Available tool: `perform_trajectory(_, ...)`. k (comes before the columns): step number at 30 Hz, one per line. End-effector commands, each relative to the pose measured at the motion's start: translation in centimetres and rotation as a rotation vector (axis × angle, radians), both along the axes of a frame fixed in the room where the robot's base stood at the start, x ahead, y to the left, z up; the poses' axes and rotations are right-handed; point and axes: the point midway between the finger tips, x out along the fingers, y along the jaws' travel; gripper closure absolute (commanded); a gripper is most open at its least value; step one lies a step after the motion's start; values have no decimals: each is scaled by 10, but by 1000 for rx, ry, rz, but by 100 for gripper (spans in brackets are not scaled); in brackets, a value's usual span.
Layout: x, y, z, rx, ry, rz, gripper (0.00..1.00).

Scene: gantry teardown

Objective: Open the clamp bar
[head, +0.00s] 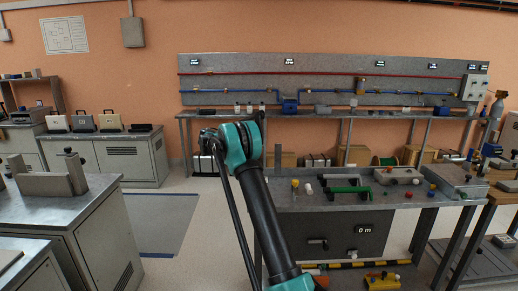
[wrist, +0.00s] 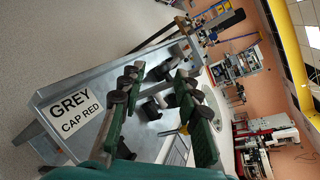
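I cannot pick out the clamp bar with certainty in either view. In the wrist view my gripper (wrist: 160,82) shows two dark green fingers with black pads, spread apart. I see nothing held between them. Beyond and between the fingers, dark blocky parts (wrist: 152,106) stand on a grey metal surface; whether the fingers touch them is unclear.
In the head view a grey bench (head: 300,201) at right carries a green handle (head: 349,191) and small coloured knobs. A cabinet at left carries a grey upright-ended fixture (head: 45,184). A long bench with a pipe panel (head: 330,66) lines the wall. Grey floor lies open between.

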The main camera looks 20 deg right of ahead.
Motion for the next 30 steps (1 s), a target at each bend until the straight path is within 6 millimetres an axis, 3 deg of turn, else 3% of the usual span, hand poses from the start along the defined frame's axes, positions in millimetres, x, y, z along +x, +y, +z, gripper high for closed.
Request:
perform_trajectory(19, 8, 37, 15, 0, 0, 1, 68)
perform_trajectory(30, 9, 41, 17, 0, 0, 1, 68)
